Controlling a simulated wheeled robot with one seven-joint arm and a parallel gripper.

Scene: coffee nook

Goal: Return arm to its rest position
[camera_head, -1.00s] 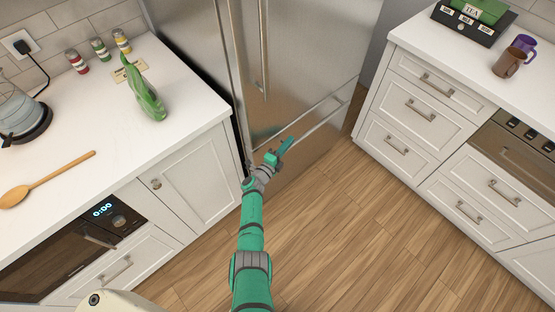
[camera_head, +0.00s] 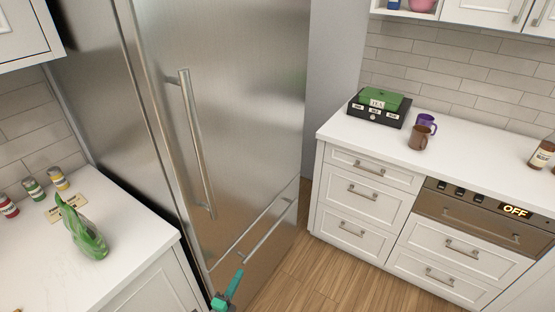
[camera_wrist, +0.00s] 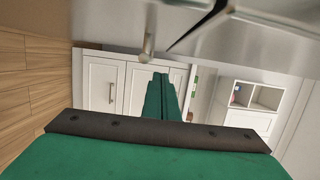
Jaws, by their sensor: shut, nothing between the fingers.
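My green gripper (camera_head: 229,290) shows at the bottom of the head view, in front of the lower part of the steel fridge (camera_head: 245,110). In the wrist view its fingers (camera_wrist: 163,98) are together with nothing between them. The rest of my arm is below the head view's edge. In the wrist view a fridge handle and its round post (camera_wrist: 147,48) show just beyond the fingertips; I cannot tell the exact gap.
The right counter (camera_head: 470,165) holds a tea box (camera_head: 377,108), a purple mug (camera_head: 428,122) and a brown mug (camera_head: 421,138). Wooden floor (camera_head: 310,275) is clear between them.

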